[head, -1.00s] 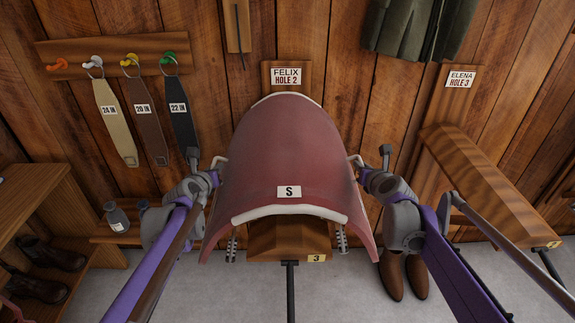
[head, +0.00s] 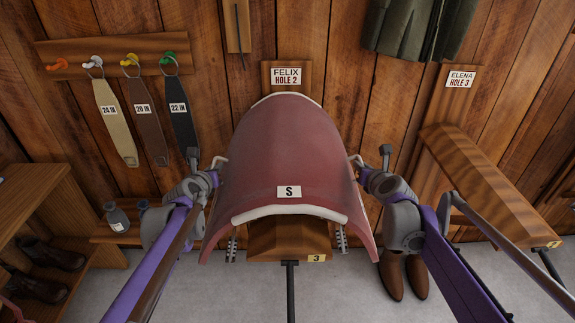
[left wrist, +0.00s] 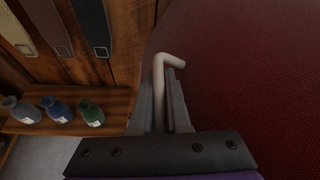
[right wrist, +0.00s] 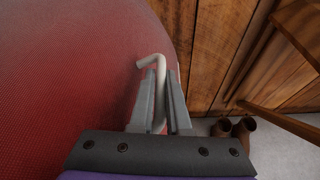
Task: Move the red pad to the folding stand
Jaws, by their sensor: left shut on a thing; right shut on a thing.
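The red pad (head: 285,150) has pale edging and an S label, and drapes over a wooden rack (head: 290,238) marked 3, below the FELIX HOLE 2 sign. My left gripper (head: 214,170) is at its left side, shut on a white bent handle (left wrist: 160,85) in the left wrist view. My right gripper (head: 362,168) is at its right side, shut on the matching white handle (right wrist: 160,90) in the right wrist view. I cannot make out a folding stand.
A second wooden rack (head: 490,185) by the ELENA HOLE 3 sign is bare, to the right. Brown boots (head: 403,275) stand on the floor below. Several bottles (left wrist: 55,110) stand on a shelf at left. Straps (head: 148,120) hang from pegs on the wall.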

